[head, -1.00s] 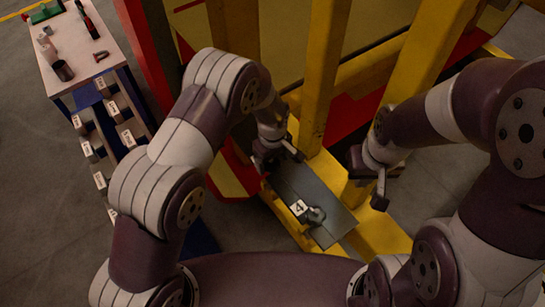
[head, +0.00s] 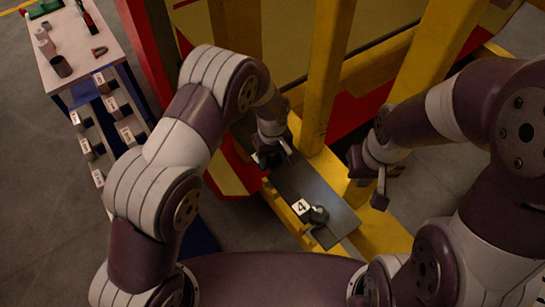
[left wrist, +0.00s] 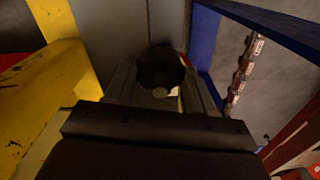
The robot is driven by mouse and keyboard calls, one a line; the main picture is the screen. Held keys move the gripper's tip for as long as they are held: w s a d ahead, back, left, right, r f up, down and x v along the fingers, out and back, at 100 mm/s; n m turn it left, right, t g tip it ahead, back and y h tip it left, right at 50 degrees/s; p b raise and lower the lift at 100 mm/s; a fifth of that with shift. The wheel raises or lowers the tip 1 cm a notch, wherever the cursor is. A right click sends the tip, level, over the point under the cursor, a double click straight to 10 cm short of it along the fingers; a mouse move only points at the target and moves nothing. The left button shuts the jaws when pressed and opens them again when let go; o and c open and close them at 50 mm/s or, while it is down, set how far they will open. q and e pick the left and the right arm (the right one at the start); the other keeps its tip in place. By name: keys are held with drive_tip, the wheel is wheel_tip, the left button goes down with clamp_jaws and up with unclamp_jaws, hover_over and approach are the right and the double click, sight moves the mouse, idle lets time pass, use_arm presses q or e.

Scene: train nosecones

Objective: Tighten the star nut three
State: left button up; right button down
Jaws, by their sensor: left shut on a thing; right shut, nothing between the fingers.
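A grey plate (head: 300,188) lies on a yellow frame in the head view. My left gripper (head: 270,158) is over its upper end, pointing down. In the left wrist view a dark round knob (left wrist: 160,68), apparently star nut three, sits between the fingers of my left gripper (left wrist: 160,92), which is shut on it. Its number is not readable, and in the head view my gripper hides it. Another dark star nut (head: 319,215) stands near the plate's lower end, beside a white label reading 4 (head: 302,207). My right gripper (head: 372,185) is shut and empty, right of the plate.
Yellow posts (head: 326,75) rise behind the plate, between my arms. A table (head: 75,50) with small items stands at upper left, with a rack of labelled bins (head: 108,125) beside it. A blue bar (left wrist: 204,45) runs along the right in the left wrist view.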

use_arm(q)
drive_tip(key=m+b, duration=0.1)
drive_tip(key=m, duration=0.2)
drive_tip(key=shift+f+m, duration=0.15)
drive_tip(key=shift+m, duration=0.25)
drive_tip(key=m+b, duration=0.1)
drive_tip(key=m, duration=0.2)
drive_tip(key=shift+m+b, duration=0.3)
drive_tip(key=shift+b, duration=0.05)
drive_tip(key=m+b, duration=0.1)
drive_tip(key=m, duration=0.2)
drive_tip(key=shift+m, duration=0.3)
drive_tip(key=m+b, duration=0.1)
drive_tip(key=m, duration=0.3)
drive_tip(key=shift+m, duration=0.3)
drive_tip(key=m, duration=0.3)
drive_tip(key=shift+m, duration=0.3)
drive_tip(key=m+b, duration=0.1)
drive_tip(key=m, duration=0.7)
drive_tip(key=shift+r+m+b, duration=0.2)
drive_tip(key=shift+m+b, duration=0.1)
drive_tip(key=shift+m, duration=1.8)
